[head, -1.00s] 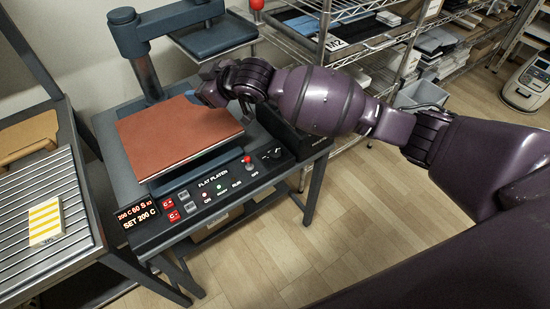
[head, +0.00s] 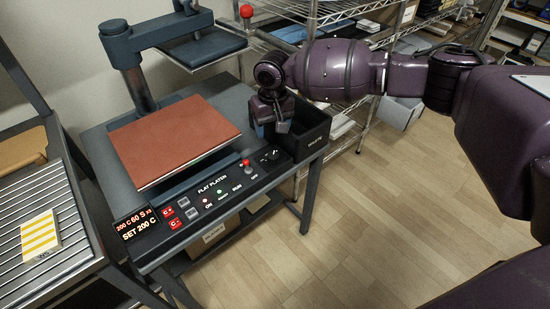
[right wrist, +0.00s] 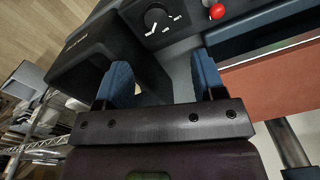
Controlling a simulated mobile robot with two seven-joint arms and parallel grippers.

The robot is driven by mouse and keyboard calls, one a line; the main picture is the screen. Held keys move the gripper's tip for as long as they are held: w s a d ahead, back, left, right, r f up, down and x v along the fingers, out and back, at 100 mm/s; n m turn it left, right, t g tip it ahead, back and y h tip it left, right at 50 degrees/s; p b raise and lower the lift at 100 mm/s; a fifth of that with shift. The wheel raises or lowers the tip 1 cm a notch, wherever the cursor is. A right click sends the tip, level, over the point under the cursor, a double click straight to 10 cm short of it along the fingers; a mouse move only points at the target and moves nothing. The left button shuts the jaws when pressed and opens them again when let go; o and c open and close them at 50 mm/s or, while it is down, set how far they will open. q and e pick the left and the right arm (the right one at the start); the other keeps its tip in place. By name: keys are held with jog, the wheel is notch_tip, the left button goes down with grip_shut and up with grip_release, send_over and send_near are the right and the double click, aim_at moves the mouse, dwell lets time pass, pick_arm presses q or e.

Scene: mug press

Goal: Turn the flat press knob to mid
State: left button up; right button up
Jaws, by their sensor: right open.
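The flat press knob (head: 270,155) is a black round dial at the right end of the sloped "FLAT PLATEN" control panel (head: 190,205). In the right wrist view the knob (right wrist: 157,17) shows near the top, with white marks around it; I cannot read its setting clearly. My right gripper (head: 270,128) is above and just behind the knob, apart from it. In the right wrist view its two blue fingers (right wrist: 162,75) are open and empty, with the knob beyond the gap. My left gripper is not in view.
A red button (head: 246,162) stands just left of the knob. A black open box (head: 312,128) is close on the right. The red-brown platen pad (head: 175,138) lies behind the panel. A red-balled lever (head: 247,11) and wire shelves (head: 345,12) are farther back.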

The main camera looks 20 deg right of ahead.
aim_at(274, 156)
jog(key=shift+m, duration=0.3)
notch_tip(274, 156, down, 7)
jog(key=shift+d+r+b, duration=0.1)
jog(key=shift+d+b, duration=0.05)
jog(key=shift+b, duration=0.75)
notch_tip(274, 156, down, 3)
jog(key=shift+f+b, duration=0.15)
jog(key=shift+b, duration=0.3)
jog(key=shift+f, duration=0.45)
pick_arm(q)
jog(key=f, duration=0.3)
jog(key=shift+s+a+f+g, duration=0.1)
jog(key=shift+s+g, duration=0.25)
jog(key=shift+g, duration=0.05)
pick_arm(e)
jog(key=c, duration=0.5)
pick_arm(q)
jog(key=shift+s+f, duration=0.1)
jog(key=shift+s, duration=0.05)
pick_arm(e)
jog(key=c, duration=0.4)
